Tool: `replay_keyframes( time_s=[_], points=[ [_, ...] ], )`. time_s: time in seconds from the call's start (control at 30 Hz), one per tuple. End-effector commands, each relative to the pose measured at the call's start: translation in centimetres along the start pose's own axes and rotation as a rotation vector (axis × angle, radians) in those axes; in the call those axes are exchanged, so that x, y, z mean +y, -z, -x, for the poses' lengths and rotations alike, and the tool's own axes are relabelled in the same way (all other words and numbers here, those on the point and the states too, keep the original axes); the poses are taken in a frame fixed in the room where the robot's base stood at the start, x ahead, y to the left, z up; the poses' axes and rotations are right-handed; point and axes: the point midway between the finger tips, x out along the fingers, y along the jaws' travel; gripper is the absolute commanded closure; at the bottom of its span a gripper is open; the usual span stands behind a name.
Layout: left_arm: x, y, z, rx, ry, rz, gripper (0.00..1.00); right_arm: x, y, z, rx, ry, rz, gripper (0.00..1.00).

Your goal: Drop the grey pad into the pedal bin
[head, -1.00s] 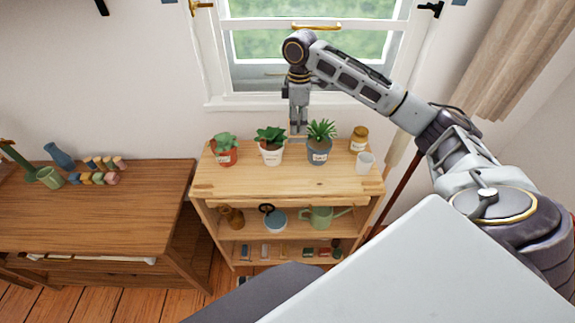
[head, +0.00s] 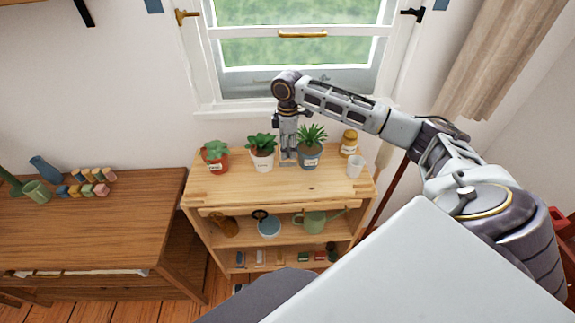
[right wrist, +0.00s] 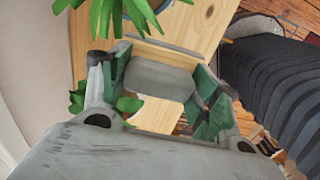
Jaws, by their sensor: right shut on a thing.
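My right gripper (head: 288,158) is low over the wooden shelf top, between the white-potted plant and the blue-grey-potted plant. In the right wrist view its two green-lined fingers (right wrist: 160,85) are shut on the grey pad (right wrist: 160,78), a small flat rounded block between them. The pad is too small and hidden to make out clearly in the head view, and I cannot tell whether it touches the shelf top. The pedal bin is not seen in either view. My left gripper is not in view.
The shelf top (head: 250,187) holds plants in a red pot (head: 217,165), a white pot (head: 262,162) and a blue-grey pot (head: 310,158), close to the gripper. The shelf's front is clear.

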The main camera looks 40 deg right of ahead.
Motion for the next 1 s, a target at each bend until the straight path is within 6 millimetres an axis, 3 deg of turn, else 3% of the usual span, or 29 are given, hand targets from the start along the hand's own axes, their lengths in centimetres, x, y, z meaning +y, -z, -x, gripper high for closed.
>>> replay_keyframes(
  time_s=[0.3, 0.77, 1.0],
  points=[
    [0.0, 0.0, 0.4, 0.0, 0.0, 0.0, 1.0, 0.0, 0.1, -4.2, 0.001, 0.0, 0.0, 0.64],
    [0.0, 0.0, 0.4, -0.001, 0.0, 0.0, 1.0, 0.0, 0.0, -4.8, 0.0, -0.001, 0.0, 0.64],
    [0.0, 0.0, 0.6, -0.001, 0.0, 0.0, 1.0, 0.0, 0.0, -6.8, 0.0, 0.001, 0.0, 0.64]
  ],
)
